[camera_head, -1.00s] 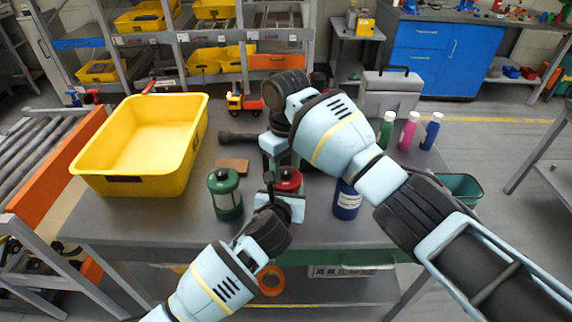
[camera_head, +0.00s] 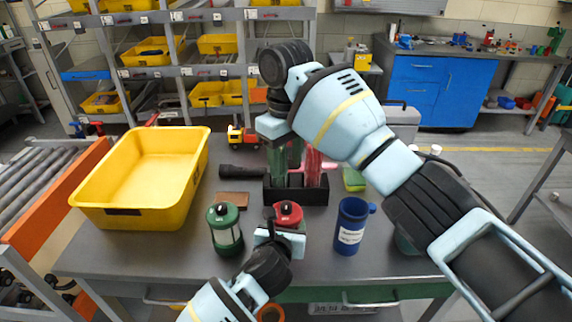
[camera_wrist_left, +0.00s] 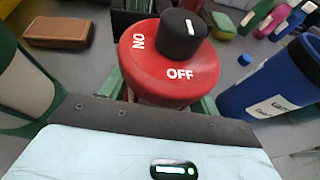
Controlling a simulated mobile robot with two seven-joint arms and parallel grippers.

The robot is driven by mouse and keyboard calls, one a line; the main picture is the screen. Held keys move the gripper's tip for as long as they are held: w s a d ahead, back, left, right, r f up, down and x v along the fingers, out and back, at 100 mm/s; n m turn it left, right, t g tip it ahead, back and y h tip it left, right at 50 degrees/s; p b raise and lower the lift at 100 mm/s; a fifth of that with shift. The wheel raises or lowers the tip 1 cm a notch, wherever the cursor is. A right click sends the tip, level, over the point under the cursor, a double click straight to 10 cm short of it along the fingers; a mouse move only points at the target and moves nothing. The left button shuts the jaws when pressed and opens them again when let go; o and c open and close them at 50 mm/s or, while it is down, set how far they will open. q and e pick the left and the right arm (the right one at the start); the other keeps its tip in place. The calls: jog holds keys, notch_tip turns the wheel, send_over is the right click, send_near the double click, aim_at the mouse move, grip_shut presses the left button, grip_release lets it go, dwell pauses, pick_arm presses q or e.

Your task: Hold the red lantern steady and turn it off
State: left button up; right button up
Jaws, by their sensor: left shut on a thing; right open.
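The red lantern (camera_head: 287,212) stands on the grey table, next to the green lantern (camera_head: 224,228). In the left wrist view its red cap (camera_wrist_left: 145,62) carries a black knob (camera_wrist_left: 183,38) with a white mark, and the words ON and OFF. The mark points away from both words, toward the top of the picture. My left gripper (camera_head: 285,234) is shut on the lantern's body below the cap. My right gripper (camera_head: 284,160) is open, behind and above the lantern, in front of a black caddy; its fingertips are hard to make out.
A blue mug (camera_head: 351,226) stands right of the lantern. The black caddy (camera_head: 296,194) with upright things stands behind it. A brown block (camera_head: 232,200), a black flashlight (camera_head: 242,171) and a large yellow bin (camera_head: 140,215) lie to the left. A green sponge (camera_head: 354,180) lies behind the mug.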

pick_arm(q)
jog(key=o, duration=1.3)
jog(key=v, duration=1.2)
